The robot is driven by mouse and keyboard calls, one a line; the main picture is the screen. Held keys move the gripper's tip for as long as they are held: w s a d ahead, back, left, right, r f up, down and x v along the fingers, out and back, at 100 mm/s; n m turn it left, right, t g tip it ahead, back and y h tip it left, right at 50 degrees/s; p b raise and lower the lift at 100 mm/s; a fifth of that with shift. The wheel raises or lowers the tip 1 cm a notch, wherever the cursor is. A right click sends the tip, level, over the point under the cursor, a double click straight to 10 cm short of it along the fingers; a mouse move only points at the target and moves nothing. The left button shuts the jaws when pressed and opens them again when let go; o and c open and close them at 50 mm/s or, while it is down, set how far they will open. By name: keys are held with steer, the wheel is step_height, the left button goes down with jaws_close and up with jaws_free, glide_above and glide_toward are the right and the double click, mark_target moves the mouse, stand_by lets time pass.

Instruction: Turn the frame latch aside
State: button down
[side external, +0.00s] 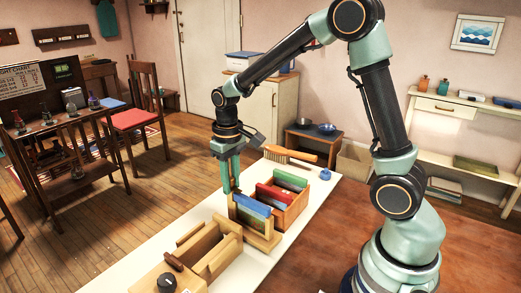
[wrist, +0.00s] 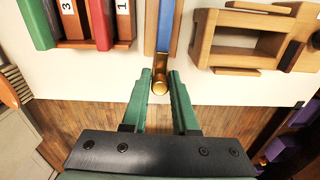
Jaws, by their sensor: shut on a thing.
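The frame latch (wrist: 160,87) is a small brass piece with a rounded end, at the end of a narrow wooden frame (wrist: 151,28) in the wrist view. A blue strip (wrist: 167,27) lies along the frame. My gripper (wrist: 159,77) has its two green fingers on either side of the latch, shut on it. The latch is too small to make out there.
An orange-brown box (side external: 293,212) with red and green panels stands behind the frame. A pale wooden rack (side external: 225,255) stands on its left. A brush (side external: 290,156) and a blue knob-like item (side external: 325,174) lie farther back. The white surface's edge (wrist: 75,102) is close to the gripper.

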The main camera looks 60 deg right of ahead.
steer(key=m, duration=0.8)
steer(key=shift+m, duration=0.3)
steer(key=m, duration=0.4)
steer(key=shift+s+f+m, duration=0.1)
steer(key=shift+s+m, duration=0.05)
steer(key=shift+m, duration=0.25)
steer(key=m, duration=0.4)
steer(key=c, duration=1.6)
jaws_free()
steer(key=c, duration=1.1)
jaws_free()
